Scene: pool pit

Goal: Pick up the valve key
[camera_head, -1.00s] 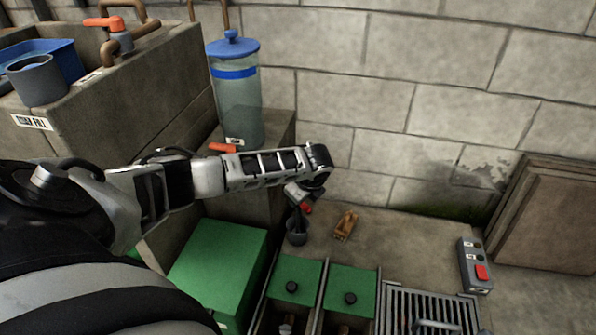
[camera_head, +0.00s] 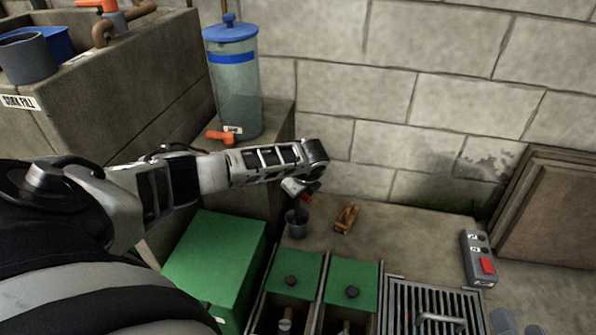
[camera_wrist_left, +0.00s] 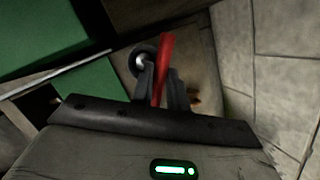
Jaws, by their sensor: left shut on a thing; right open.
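The valve key (camera_wrist_left: 164,65) shows as a red bar between the fingers of my left gripper (camera_wrist_left: 161,82) in the left wrist view. The left gripper is shut on the key. I cannot tell whether the key's lower end is inside the cup.
A tan wooden object (camera_head: 347,218) lies right of the cup.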

